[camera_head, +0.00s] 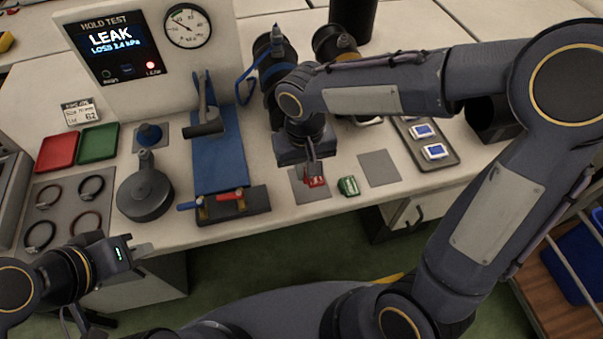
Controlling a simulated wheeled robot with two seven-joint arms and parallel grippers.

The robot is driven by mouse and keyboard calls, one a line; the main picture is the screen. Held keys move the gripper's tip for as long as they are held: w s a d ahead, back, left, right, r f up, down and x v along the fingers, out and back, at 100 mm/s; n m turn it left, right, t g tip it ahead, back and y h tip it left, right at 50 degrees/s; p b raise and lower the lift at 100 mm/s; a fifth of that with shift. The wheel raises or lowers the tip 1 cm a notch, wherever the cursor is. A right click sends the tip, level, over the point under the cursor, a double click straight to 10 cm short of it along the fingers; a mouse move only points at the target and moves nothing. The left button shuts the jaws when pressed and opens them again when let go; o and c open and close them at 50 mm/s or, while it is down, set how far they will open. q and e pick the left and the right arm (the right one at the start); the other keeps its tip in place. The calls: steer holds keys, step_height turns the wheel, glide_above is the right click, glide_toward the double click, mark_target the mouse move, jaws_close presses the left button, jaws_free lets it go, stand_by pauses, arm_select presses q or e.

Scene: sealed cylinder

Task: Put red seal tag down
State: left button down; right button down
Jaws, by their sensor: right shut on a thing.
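The red seal tag (316,182) is between the fingers of my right gripper (311,175), low over a grey square pad (312,197) near the table's front edge. The gripper is shut on the tag and partly hides it. I cannot tell whether the tag touches the pad. A green tag (348,186) lies just right of that pad, beside a second, bare grey pad (379,168). My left gripper (143,250) is at the lower left, in front of the table edge and away from the tags. I cannot tell whether its fingers are apart.
A test panel (113,54) reads LEAK, with a gauge (188,26) beside it. A blue fixture (218,158) with red and blue valve handles stands left of the pads. Red (57,153) and green (98,144) trays, rings and a round dark weight (145,193) are further left.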

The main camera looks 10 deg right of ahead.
mark_target(302, 185)
steer(key=shift+w+f, duration=0.95)
steer(key=shift+f, duration=0.2)
steer(key=shift+w+f, duration=0.2)
steer(key=shift+f, duration=0.75)
steer(key=shift+w+f, duration=0.15)
steer(key=shift+f, duration=0.8)
steer(key=shift+f+b, duration=0.15)
steer(key=shift+b, duration=0.2)
steer(key=c, duration=1.6)
jaws_free()
steer(key=shift+o, duration=0.2)
